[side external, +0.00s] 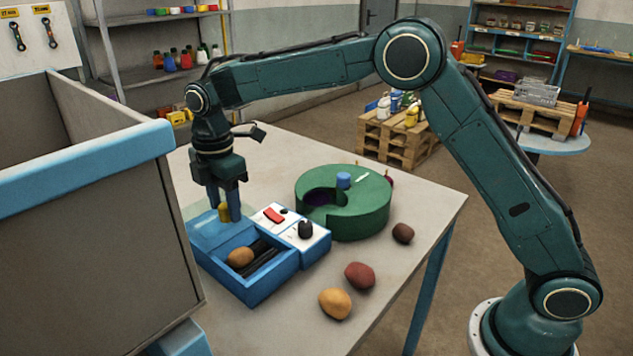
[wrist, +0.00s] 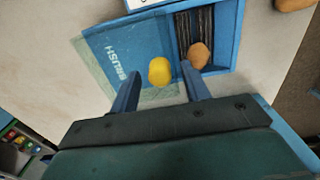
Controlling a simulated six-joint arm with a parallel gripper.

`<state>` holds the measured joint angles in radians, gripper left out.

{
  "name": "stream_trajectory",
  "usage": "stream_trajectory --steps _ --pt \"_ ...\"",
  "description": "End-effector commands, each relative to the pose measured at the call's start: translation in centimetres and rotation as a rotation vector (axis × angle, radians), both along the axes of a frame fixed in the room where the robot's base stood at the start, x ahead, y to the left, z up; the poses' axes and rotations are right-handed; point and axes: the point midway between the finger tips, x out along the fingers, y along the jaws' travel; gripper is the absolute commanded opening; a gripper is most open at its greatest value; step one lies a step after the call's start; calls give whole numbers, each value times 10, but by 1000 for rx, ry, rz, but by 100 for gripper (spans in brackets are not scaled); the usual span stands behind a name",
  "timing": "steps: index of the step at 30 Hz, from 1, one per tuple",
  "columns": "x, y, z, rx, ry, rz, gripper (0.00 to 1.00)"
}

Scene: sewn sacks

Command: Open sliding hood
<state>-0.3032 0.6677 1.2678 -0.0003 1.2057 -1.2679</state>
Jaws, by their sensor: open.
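The sliding hood (side external: 207,236) is a light blue panel on the blue brush box (side external: 254,290). In the wrist view the hood (wrist: 112,52) bears the word BRUSH and covers one part of the box; the other part is uncovered, showing dark brush rollers and a brown potato (wrist: 199,55). A yellow knob (wrist: 159,71) stands on the hood. My gripper (side external: 226,205) points down over the hood, open, with one finger on each side of the knob. In the wrist view a gap shows between the knob and each finger.
A white panel (side external: 272,215) with a red switch and black knob adjoins the box. A green drum (side external: 360,215) stands right of it. Loose potatoes (side external: 335,303) lie on the table's front. A large blue-rimmed bin (side external: 80,165) rises close on the left.

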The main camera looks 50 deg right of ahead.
Motion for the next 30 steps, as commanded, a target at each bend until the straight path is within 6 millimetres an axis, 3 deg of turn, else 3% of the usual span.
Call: stream_trajectory --steps 8,21,30 --pt "1 0 17 1 -3 0 47" --pt "1 0 86 2 -5 0 47" --pt "1 0 122 1 -4 0 47"
